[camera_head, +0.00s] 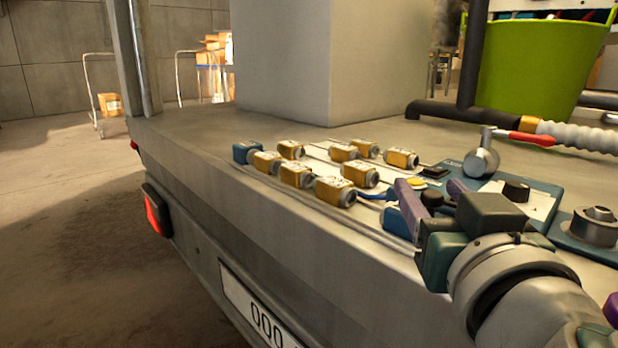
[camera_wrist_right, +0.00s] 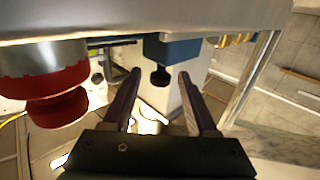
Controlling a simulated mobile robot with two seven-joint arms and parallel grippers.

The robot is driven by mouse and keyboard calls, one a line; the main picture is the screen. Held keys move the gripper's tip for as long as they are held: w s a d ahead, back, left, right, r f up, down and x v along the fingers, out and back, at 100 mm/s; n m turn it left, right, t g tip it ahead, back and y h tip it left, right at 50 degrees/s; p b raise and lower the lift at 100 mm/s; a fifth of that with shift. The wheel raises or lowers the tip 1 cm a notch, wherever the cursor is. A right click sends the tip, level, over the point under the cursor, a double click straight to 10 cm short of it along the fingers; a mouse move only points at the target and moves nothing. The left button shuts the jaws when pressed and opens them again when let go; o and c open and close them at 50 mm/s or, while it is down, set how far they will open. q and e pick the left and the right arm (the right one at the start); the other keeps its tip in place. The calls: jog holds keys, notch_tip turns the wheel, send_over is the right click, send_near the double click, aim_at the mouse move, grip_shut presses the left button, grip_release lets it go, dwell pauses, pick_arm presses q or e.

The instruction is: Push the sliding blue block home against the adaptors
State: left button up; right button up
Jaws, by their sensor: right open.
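My right gripper (camera_head: 431,191) is open, its two purple fingers at the front edge of the trailer bed. It also shows in the right wrist view (camera_wrist_right: 160,73), its fingers apart on either side of a black knob (camera_wrist_right: 160,76). The knob sits on a blue block (camera_wrist_right: 178,48). In the head view the blue block (camera_head: 397,222) is mostly hidden behind the fingers, at the near end of a row of brass adaptors (camera_head: 334,190). A gap shows between block and nearest adaptor. A second blue block (camera_head: 246,152) stands at the row's far end. My left gripper is not in view.
A grey column (camera_head: 330,60) rises from the bed. In the wrist view a red fitting (camera_wrist_right: 58,105) is at left.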

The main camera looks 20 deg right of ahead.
jog(key=shift+w+d, duration=0.15)
jog(key=shift+w, duration=0.05)
grip_shut()
dwell(0.4)
dwell(1.0)
